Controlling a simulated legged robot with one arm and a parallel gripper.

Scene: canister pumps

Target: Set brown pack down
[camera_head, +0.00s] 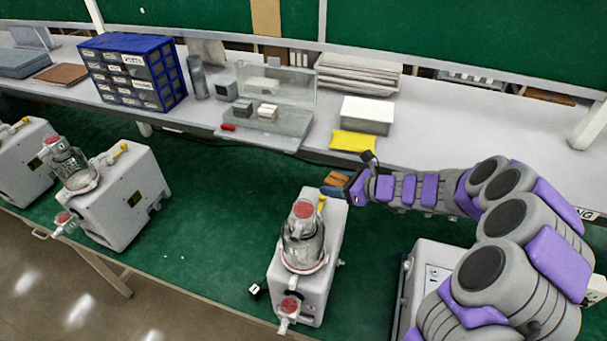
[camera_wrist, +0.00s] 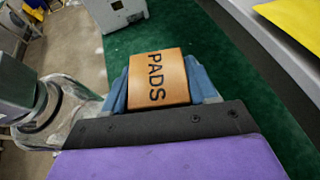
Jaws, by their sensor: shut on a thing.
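The brown pack (camera_wrist: 158,78), lettered "PADS", sits between the two blue fingers of my gripper (camera_wrist: 161,84) in the wrist view. My gripper is shut on it. In the head view the brown pack (camera_head: 337,179) shows small at the tip of my gripper (camera_head: 340,187). It is held above the green surface, just behind the nearest canister pump (camera_head: 328,230). Its underside is hidden, and its exact height is hard to tell.
The green surface (camera_head: 220,200) is bare between the pumps. Another pump (camera_head: 125,195) stands left. On the grey shelf behind are a yellow pack (camera_head: 354,141), a grey box (camera_head: 366,116), a clear case (camera_head: 265,122) and a blue drawer cabinet (camera_head: 132,72).

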